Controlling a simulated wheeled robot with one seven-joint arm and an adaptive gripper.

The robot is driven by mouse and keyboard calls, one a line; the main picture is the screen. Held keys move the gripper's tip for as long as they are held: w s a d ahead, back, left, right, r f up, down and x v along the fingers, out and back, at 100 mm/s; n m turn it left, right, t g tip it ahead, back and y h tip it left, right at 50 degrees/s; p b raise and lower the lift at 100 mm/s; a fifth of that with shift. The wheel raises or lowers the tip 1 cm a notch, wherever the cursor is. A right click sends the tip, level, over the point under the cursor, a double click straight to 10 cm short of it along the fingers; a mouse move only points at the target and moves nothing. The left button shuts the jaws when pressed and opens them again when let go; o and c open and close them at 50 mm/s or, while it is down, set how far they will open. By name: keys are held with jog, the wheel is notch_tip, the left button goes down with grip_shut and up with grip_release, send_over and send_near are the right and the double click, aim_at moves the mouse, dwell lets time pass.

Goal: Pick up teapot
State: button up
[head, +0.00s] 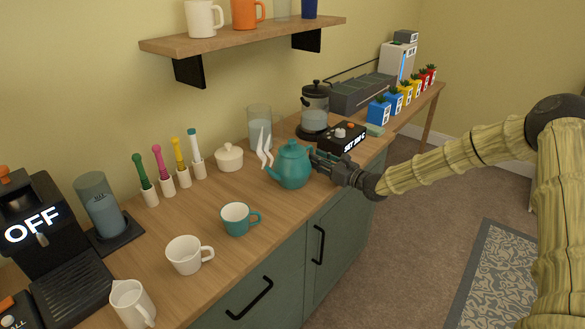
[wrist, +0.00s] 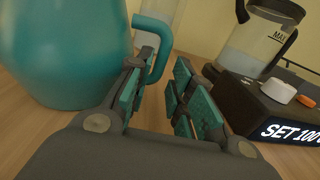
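The teal teapot (head: 293,168) stands upright on the wooden counter, with its spout to the left and its handle side toward my gripper (head: 318,162). In the wrist view the teapot body (wrist: 65,50) fills the left side. Its curved handle (wrist: 163,40) rises ahead of my fingers, and its lower end comes down at the gap, close to the left finger. My gripper (wrist: 158,95) is open, with a clear gap between the finger pads. I cannot tell whether a finger touches the handle.
A black control box (head: 343,137) with knobs stands close behind my gripper, and a glass kettle (head: 315,110) behind it. A lidded cream pot (head: 229,157), a teal cup (head: 236,219) and a white cup (head: 186,255) are nearby. A shelf (head: 245,35) hangs above.

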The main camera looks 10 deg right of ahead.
jog(key=shift+x, duration=1.7)
jog(key=shift+f, duration=0.1)
jog(key=shift+c, duration=0.5)
grip_shut()
